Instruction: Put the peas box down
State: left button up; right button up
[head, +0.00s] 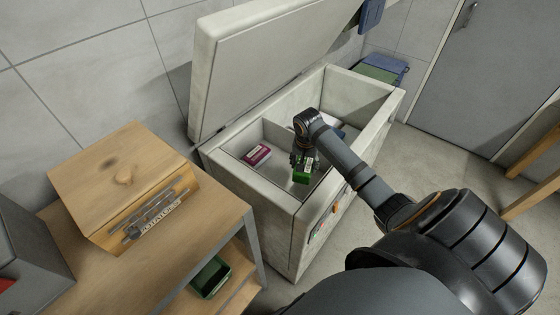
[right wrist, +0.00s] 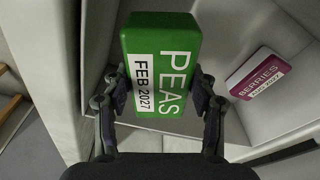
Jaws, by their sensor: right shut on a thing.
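In the head view the peas box (head: 302,174) is below my right gripper (head: 304,160), inside the open chest freezer (head: 285,199). I cannot tell whether the box touches the freezer floor. My left gripper is not in view.
A magenta berries box (head: 256,155) lies in the freezer, left of the peas box; it also shows in the right wrist view (right wrist: 258,73). The freezer lid (head: 265,55) stands raised. Freezer floor between the boxes is clear. A wooden potatoes bin (head: 120,180) sits on a bench at left.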

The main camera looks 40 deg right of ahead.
notch_tip(320, 180, down, 6)
jog(key=shift+r, duration=0.1)
jog(key=shift+f+b, duration=0.55)
jog(key=shift+f, duration=1.4)
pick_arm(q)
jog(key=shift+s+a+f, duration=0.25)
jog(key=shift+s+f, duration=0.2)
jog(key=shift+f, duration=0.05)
pick_arm(e)
jog(key=shift+f, duration=0.15)
jog(key=o, duration=1.4)
pick_arm(q)
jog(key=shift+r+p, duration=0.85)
jog(key=shift+p, duration=0.05)
pick_arm(e)
jog(key=r, duration=0.4)
jog(key=a+r, duration=0.1)
jog(key=r, duration=0.3)
jog(key=s+r, duration=0.1)
jog(key=r, duration=0.3)
jog(key=shift+a, duration=0.25)
